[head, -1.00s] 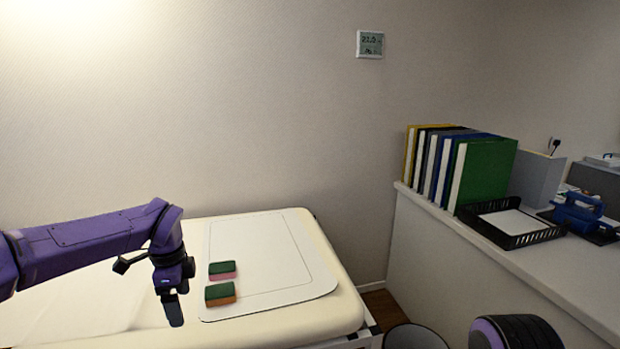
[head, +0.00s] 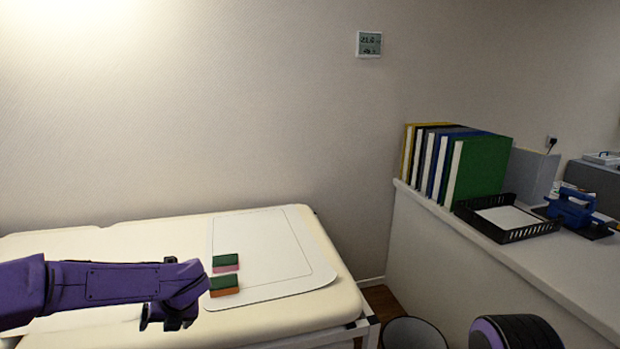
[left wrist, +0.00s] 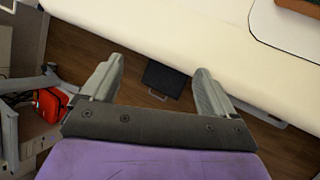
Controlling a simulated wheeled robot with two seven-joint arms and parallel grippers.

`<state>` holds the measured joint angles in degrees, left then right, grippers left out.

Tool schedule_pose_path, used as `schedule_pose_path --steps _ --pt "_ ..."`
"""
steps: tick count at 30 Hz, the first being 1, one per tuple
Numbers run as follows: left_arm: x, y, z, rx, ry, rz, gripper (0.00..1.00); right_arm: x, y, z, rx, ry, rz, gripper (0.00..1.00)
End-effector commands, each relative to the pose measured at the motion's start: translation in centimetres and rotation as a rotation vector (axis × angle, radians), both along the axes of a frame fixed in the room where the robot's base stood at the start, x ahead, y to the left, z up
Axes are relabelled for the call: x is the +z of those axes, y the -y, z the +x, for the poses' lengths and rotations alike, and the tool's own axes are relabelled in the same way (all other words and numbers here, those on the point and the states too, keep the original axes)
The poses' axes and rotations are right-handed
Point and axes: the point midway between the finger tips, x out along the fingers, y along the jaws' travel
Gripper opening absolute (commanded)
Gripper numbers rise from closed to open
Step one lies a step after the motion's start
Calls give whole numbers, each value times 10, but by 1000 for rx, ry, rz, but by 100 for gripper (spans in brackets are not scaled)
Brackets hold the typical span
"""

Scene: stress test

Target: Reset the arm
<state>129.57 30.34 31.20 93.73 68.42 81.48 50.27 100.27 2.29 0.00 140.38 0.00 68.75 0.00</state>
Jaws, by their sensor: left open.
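My left arm comes in from the left in the head view. Its gripper (head: 168,318) is just in front of the padded bench's near edge, and its fingers are hardly visible there. In the left wrist view the two grey fingers (left wrist: 155,85) are spread apart with nothing between them. Beyond them I see the wooden floor and the pale edge of the bench. My right gripper is not in view; a dark, purple-edged part of my body shows at the bottom right of the head view.
The cream bench (head: 130,232) bears a white mat (head: 262,240). Two green-topped sponges, one pink-based (head: 226,263) and one orange-based (head: 224,286), lie on it. A counter (head: 480,250) with binders (head: 478,168) and a black tray (head: 520,234) stands right. A bin (head: 413,333) is below.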

Motion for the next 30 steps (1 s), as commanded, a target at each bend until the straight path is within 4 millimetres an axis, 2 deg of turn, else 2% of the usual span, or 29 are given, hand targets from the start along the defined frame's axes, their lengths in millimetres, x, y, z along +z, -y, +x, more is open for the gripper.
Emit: schedule_pose_path --steps 2,5,6,8,9,11,12,13,15,18,19,30 --pt "-33 2 -15 -343 -147 208 88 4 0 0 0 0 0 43" --pt "-91 13 -53 -942 -432 524 88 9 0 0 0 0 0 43" --pt "-116 20 -78 -1204 -560 638 88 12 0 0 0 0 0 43" --pt "-149 31 -119 -1556 -719 762 88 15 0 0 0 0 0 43" --pt "-168 37 -150 -1762 -805 814 88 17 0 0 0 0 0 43" --pt "-190 43 -199 -2038 -906 857 88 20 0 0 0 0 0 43" --pt "-200 45 -231 -2190 -954 861 88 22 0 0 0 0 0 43" --pt "-205 45 -254 -2286 -981 853 88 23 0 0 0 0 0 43" --pt "-213 42 -301 -2446 -1029 810 88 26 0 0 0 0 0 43" --pt "-216 31 -345 -2551 -1107 740 88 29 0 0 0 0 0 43" --pt "-217 28 -353 -2565 -1128 726 88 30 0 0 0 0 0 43" --pt "-217 28 -353 -2565 -1128 726 88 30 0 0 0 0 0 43"
